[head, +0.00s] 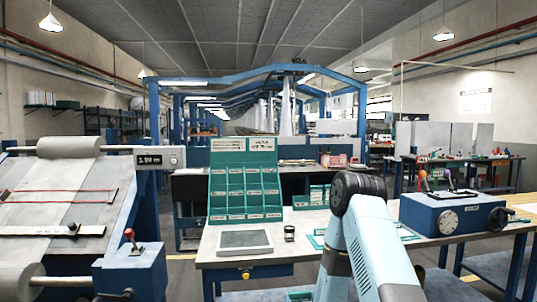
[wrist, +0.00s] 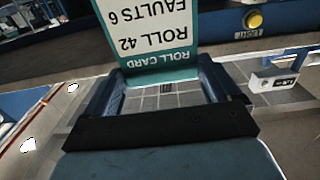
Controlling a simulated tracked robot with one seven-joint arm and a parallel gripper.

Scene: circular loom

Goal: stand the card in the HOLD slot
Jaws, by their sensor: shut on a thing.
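My gripper (wrist: 162,78) is shut on the card (wrist: 150,35), a white card with a teal band. Its printing reads ROLL CARD, ROLL 42, FAULTS 6, upside down in the wrist view. The card extends away from the fingers, and its far end is cut off by the frame edge. In the head view a teal rack (head: 245,180) with rows of labelled compartments stands on the bench. Its labels are too small to read, so I cannot tell which slot is HOLD. The gripper and card do not show in the head view.
A grey tablet-like panel (head: 244,240), a small dark-topped object (head: 290,234) and a low green holder (head: 310,198) are on the bench (head: 215,259). A sloped cloth table (head: 65,205) is left.

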